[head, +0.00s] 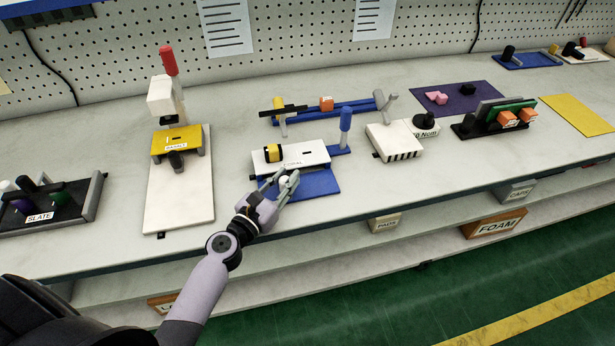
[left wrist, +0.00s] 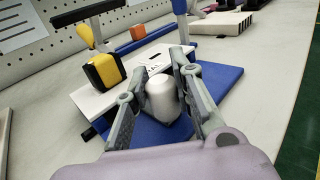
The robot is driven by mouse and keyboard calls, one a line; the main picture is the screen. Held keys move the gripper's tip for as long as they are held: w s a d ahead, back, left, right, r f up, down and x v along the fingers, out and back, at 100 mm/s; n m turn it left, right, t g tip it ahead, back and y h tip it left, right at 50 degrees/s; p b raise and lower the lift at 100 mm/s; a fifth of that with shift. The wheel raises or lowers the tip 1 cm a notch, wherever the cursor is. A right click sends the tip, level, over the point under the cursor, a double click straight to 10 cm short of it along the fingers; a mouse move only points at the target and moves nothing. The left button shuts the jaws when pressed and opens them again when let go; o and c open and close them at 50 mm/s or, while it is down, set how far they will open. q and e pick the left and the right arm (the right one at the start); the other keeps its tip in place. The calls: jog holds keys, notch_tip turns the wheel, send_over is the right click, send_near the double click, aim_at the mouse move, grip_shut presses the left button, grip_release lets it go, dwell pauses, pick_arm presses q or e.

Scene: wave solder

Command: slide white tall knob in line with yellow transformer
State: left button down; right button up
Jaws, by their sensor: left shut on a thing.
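The white tall knob (left wrist: 163,98) stands between the fingers of my left gripper (left wrist: 160,92), which is shut on it. In the head view the left gripper (head: 284,184) is over the front of the blue base (head: 318,184), and little of the knob (head: 284,181) shows. The yellow transformer (head: 273,153), with a black band, sits on the left part of the white board (head: 312,155). In the left wrist view the transformer (left wrist: 104,71) is beyond and to the left of the knob. My right gripper is not in view.
A blue-handled post (head: 345,125) stands at the right end of the board. Behind is a blue rail (head: 340,110) with an orange block (head: 327,103). A white fixture with a yellow bridge (head: 178,143) stands left, and a striped white block (head: 394,142) right.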

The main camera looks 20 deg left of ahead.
pick_arm(q)
jog(key=shift+s+a+f, duration=0.1)
jog(key=shift+s+a, duration=0.25)
jog(key=shift+a, duration=0.25)
jog(key=c, duration=1.3)
grip_release()
jog(key=shift+s+a, duration=0.1)
jog(key=shift+c, duration=0.2)
jog(key=s, duration=0.4)
jog(key=s+a, duration=0.1)
jog(key=s, duration=0.2)
jog(key=s+a, duration=0.1)
jog(key=s, duration=0.3)
jog(key=shift+s, duration=0.35)
